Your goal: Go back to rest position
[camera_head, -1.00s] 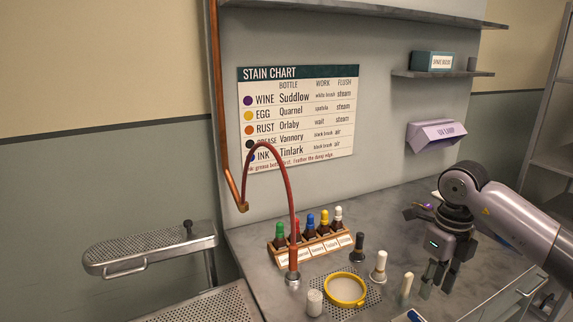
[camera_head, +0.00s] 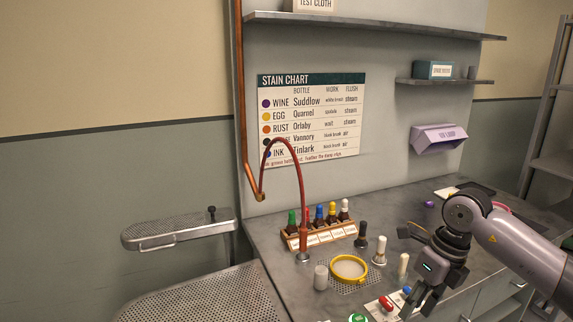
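My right gripper (camera_head: 422,299) is at the lower right, dark, with its arm coming in from the right edge. It is over the front part of the grey counter (camera_head: 400,210), pointing down and to the left. Its fingers look apart, and I see nothing held between them. It hides part of the counter's front edge. My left gripper is not in view.
A perforated metal table (camera_head: 205,298) is at the lower left.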

